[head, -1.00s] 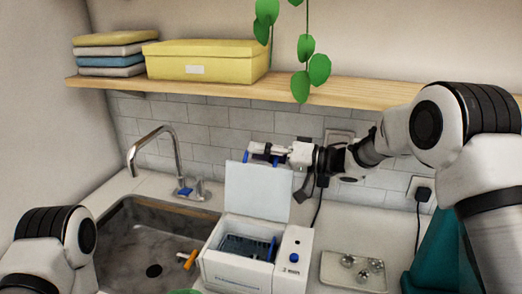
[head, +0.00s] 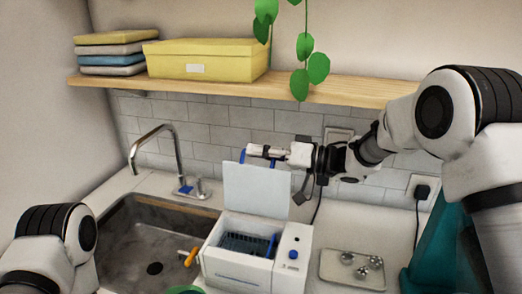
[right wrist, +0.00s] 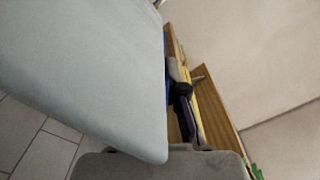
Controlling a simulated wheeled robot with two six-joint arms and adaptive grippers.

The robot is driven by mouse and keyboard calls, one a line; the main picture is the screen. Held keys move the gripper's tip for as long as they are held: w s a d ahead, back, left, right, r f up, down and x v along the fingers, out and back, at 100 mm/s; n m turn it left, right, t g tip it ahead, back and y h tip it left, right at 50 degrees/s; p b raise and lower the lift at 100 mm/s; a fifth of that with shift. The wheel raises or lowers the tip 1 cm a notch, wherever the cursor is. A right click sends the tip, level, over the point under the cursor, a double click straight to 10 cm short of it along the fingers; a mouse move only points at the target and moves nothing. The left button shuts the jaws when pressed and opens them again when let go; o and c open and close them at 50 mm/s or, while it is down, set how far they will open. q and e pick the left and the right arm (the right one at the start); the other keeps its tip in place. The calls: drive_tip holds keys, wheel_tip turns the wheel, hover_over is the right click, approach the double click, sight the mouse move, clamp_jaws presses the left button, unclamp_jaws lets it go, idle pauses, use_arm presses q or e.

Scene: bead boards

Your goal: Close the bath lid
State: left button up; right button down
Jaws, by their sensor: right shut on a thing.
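The white bath (head: 236,273) stands on the counter right of the sink, with a blue rack (head: 245,244) inside. Its pale lid (head: 256,190) stands open, nearly upright, at the back of the bath. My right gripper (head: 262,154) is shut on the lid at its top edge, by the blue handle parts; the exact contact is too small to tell. In the right wrist view the lid (right wrist: 80,65) fills the left side, close to the gripper, and hides much of the grip.
A tray (head: 338,274) with several shiny pieces lies right of the bath. The sink (head: 122,238) with its faucet (head: 160,132) is on the left, an orange item (head: 190,257) at its edge. A shelf (head: 215,92) with a yellow box (head: 205,60) runs above the gripper.

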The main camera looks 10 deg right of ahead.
drive_tip(key=s+a+n, duration=0.3)
drive_tip(key=s+n, duration=0.1)
drive_tip(key=s, duration=0.3)
drive_tip(key=shift+b, duration=0.45)
